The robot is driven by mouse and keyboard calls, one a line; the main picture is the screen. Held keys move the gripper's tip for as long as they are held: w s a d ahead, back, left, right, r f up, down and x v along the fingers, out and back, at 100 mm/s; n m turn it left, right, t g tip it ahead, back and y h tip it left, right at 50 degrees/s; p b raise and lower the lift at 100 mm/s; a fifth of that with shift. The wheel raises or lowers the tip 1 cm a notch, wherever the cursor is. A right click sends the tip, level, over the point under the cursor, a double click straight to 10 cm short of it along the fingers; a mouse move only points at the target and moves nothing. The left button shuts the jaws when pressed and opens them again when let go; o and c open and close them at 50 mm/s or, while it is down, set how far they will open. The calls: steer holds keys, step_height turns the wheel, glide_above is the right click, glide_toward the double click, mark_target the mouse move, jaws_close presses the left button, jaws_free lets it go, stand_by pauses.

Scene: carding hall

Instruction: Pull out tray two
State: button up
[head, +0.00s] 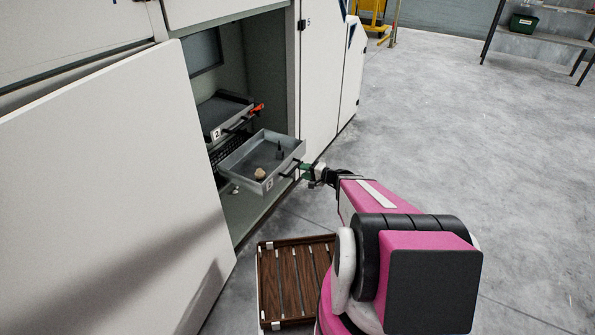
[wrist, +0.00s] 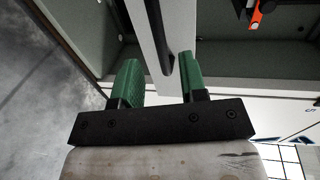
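Two grey trays show in the open cabinet bay. The upper tray (head: 224,113) sits inside; its label appears to read 2, and a red-orange part shows at its front right. The lower tray (head: 240,160) sticks well out of the bay; its label is too small to read surely. It holds a small beige lump (head: 260,174) and a dark upright object (head: 279,150). My gripper (head: 303,170) is at the lower tray's front. In the wrist view its green fingers (wrist: 160,75) stand apart on either side of a dark handle bar (wrist: 154,25), with a visible gap.
A large pale cabinet door (head: 110,190) stands at the left of the bay. A brown slatted crate (head: 262,290) lies on the floor below, beside my arm. A shelf with a green bin (head: 524,23) is far back right. The floor at right is clear.

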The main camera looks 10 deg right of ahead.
steer(key=shift+v, duration=2.3)
steer(key=s+a+r+n+g+h, duration=0.3)
steer(key=s+a+n+g, duration=0.25)
steer(key=s+g, duration=0.25)
steer(key=s+d+r+n+g+h, duration=0.1)
steer(key=s+d+r+h, duration=0.3)
steer(key=h, duration=0.5)
steer(key=shift+s+r+n+g, duration=0.4)
steer(key=shift+s+r+n, duration=0.15)
steer(key=shift+s+r, duration=0.5)
